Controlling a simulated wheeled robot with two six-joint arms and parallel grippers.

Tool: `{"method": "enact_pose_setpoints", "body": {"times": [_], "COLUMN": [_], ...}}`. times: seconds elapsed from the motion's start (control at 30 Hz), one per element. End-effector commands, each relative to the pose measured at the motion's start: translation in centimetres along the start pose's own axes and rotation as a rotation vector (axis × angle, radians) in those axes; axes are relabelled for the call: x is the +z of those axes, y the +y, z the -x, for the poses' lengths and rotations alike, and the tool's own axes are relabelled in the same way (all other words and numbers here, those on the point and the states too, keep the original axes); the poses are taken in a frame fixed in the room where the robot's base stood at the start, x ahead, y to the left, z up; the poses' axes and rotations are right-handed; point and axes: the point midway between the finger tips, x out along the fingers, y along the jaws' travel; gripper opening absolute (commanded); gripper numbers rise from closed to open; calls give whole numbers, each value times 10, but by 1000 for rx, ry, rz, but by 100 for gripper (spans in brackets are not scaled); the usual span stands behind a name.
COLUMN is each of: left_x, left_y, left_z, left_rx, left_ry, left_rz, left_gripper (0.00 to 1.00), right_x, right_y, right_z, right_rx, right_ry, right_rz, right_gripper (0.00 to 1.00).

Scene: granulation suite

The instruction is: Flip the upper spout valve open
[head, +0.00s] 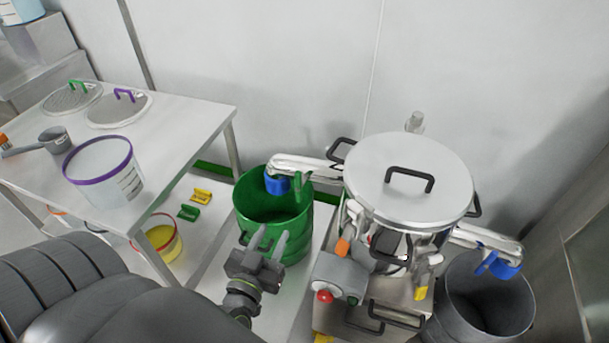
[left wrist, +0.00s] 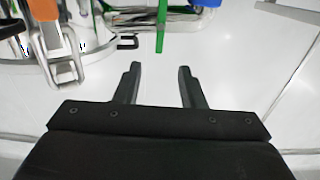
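The metal vessel (head: 408,165) has a spout (head: 305,161) reaching left, the higher of two in the head view, with a blue end (head: 277,184) over the green bucket (head: 252,203). A green valve lever (head: 297,186) hangs down from this spout. In the left wrist view the lever (left wrist: 161,28) stands upright beyond the fingertips, beside the shiny spout (left wrist: 185,18). My left gripper (head: 267,239) is open and empty, in front of the green bucket in the head view. Its fingers (left wrist: 160,76) point toward the lever without touching it. My right gripper is out of view.
A lower spout (head: 482,240) with a blue end reaches right over a grey bin (head: 490,308). A grey control box (head: 338,280) with a red button sits below the vessel. A table (head: 185,135) with a purple-rimmed tub (head: 105,172) stands at left.

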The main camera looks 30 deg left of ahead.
Motion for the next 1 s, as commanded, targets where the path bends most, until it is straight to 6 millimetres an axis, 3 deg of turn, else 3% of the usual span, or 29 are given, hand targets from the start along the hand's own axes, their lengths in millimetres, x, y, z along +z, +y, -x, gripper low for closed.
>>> {"method": "enact_pose_setpoints", "body": {"times": [0.33, 0.67, 1.0], "left_x": [-6, -5, -1], "left_y": [0, 1, 1], "left_z": [-31, -90, -150], "left_rx": [2, 3, 2], "left_ry": [-1, 1, 0], "left_rz": [-2, -1, -1], "left_gripper": [36, 36, 36], "right_x": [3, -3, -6], "right_y": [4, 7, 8], "right_z": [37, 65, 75], "right_rx": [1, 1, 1], "right_ry": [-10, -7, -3], "right_rz": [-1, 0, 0], "right_gripper": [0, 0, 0]}}
